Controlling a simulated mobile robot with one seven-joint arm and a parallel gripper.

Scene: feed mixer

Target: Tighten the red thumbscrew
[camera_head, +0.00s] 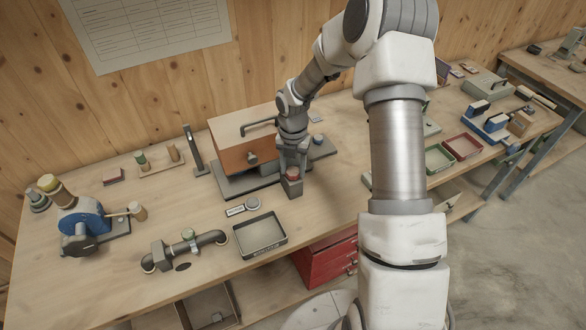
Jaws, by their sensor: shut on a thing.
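The red thumbscrew (292,174) sits on top of a small grey block (292,188) on the workbench, at the centre of the head view. My gripper (292,168) points down over it and is shut on it. The fingers stand on either side of the red knob and partly cover it. The thread under the knob is hidden.
An empty dark tray (259,236) and a pipe with a valve (186,247) lie in front. A blue machine (83,220) is at left. Green (437,158) and red (462,147) trays are at right.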

